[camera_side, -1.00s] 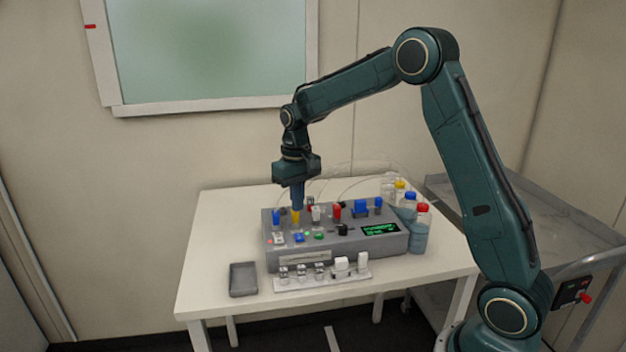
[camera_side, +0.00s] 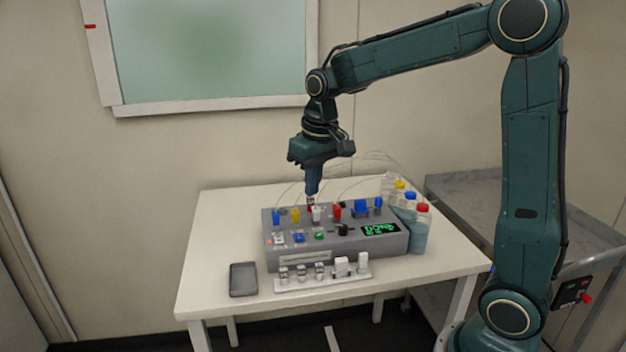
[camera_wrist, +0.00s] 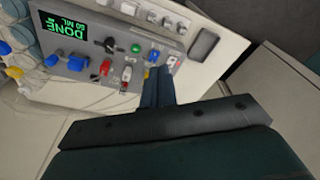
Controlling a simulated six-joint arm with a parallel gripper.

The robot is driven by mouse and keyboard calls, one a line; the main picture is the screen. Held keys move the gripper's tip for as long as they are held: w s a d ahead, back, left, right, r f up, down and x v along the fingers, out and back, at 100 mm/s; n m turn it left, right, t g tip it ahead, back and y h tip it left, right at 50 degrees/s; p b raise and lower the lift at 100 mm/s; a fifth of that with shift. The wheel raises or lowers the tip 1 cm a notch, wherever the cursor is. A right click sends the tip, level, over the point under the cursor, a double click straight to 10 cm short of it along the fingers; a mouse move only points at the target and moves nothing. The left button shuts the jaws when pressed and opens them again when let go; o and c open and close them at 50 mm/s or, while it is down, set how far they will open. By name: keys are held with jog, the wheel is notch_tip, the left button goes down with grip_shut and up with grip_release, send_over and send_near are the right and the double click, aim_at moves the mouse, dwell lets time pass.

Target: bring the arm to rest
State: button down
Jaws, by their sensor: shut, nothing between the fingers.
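My gripper (camera_side: 311,192) is shut and empty, pointing down in the side view. Its tips appear in front of or just behind the back edge of the grey bioreactor unit (camera_side: 290,257); I cannot tell the exact gap. In the wrist view the closed fingers (camera_wrist: 158,80) reach toward the unit's panel (camera_wrist: 100,42), covering part of it. The unit carries blue, yellow, white and red valves and a lit green display (camera_side: 380,229). In the wrist view the display (camera_wrist: 62,32) reads "DONE" and "50 ML".
Bottles with red, blue and yellow caps (camera_side: 421,230) stand right of the unit. A rack of small vials (camera_side: 320,276) and a grey tray (camera_side: 243,279) lie in front. Thin tubes arch behind the unit. A metal cart (camera_side: 475,190) stands at the right. The table's left side is clear.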

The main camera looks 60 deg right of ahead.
jog(key=s+a+r+n+t, duration=0.1)
jog(key=s+a+t, duration=0.1)
jog(key=s, duration=0.8)
jog(key=s+a+r+n+t, duration=0.1)
jog(key=s+a, duration=0.3)
jog(key=s, duration=0.7)
jog(key=shift+s+a+r+t, duration=0.25)
jog(key=shift+a+r+t, duration=0.05)
jog(key=shift+r+t, duration=0.2)
